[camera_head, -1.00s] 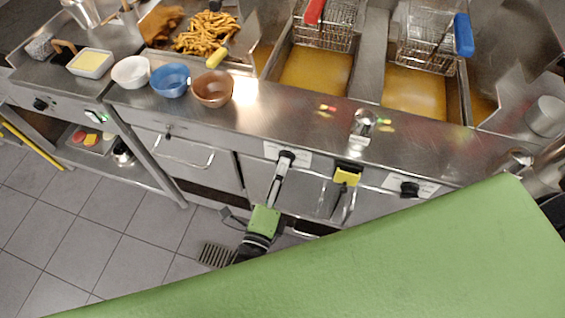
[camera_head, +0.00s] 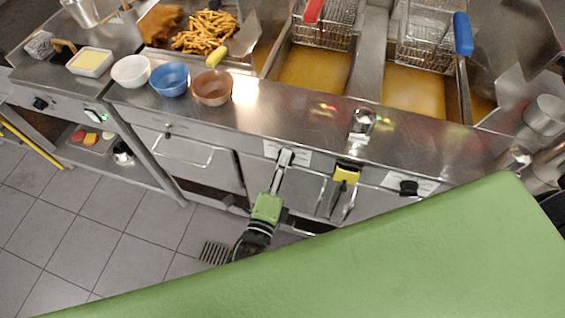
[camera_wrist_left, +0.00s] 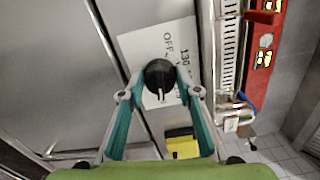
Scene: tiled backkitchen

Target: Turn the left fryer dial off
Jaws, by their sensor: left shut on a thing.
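The left fryer dial is a black round knob (camera_wrist_left: 158,72) on a white label (camera_wrist_left: 165,42) with OFF and 130 printed on it. In the wrist view a light mark shows low on the knob's face. In the head view my left gripper (camera_head: 286,157) reaches up to the fryer front and mostly covers this dial. In the wrist view its two fingers stand on either side of the knob, closed on it. The right fryer dial (camera_head: 408,188) is black and sits apart on its own label. My right gripper is not in view.
A yellow-and-black piece (camera_head: 345,175) with tongs hanging below it is on the front just right of my left gripper. Baskets with red (camera_head: 314,11) and blue (camera_head: 463,35) handles stand over the oil. Bowls (camera_head: 170,79) line the counter's left part.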

